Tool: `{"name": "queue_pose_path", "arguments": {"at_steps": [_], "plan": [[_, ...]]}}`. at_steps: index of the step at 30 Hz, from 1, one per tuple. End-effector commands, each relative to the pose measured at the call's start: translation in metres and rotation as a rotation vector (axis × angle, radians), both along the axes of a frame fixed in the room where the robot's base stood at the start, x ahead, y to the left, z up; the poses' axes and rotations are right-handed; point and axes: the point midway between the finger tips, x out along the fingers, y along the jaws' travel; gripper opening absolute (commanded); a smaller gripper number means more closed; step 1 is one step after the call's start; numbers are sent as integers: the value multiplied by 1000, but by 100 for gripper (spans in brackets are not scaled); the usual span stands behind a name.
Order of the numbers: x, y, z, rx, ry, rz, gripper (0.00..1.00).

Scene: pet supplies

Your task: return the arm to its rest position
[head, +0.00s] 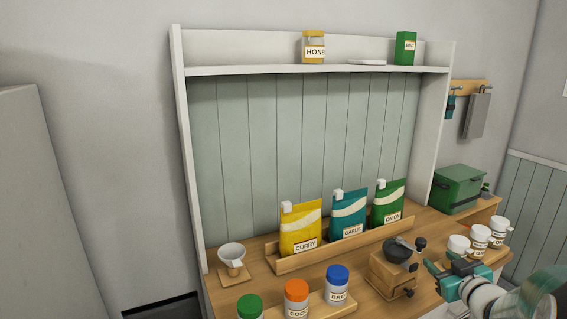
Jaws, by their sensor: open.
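My gripper (438,277) shows in the lower right of the head view, at the end of my pale arm, which comes in from the bottom right corner. Its teal jaws point left and are open, with nothing seen between them. It appears beside the wooden grinder (392,275) with a dark bowl top; I cannot tell the exact gap. White-lidded jars (479,238) stand just behind and to the right of it. Most of my arm is out of frame.
A wooden counter (330,270) holds a rack with yellow curry (300,229), teal garlic (348,214) and green onion packets (387,203). Jars with green, orange (297,291) and blue lids stand in front. A white cup (231,256) is left, a green box (458,189) right.

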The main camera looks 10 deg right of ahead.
Motion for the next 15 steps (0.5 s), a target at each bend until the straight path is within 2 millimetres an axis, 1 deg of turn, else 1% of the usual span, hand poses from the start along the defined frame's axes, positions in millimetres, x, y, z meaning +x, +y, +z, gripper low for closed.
{"name": "queue_pose_path", "arguments": {"at_steps": [1,3,5,8,11,14,15], "plan": [[4,12,15,-24,17,-44,47],[4,24,28,-41,54,-111,47],[1,36,37,-47,91,-166,47],[-10,60,49,-37,161,-240,47],[-28,88,54,-8,244,-294,47],[-53,121,54,34,341,-321,47],[-64,135,53,53,384,-324,47]]}}
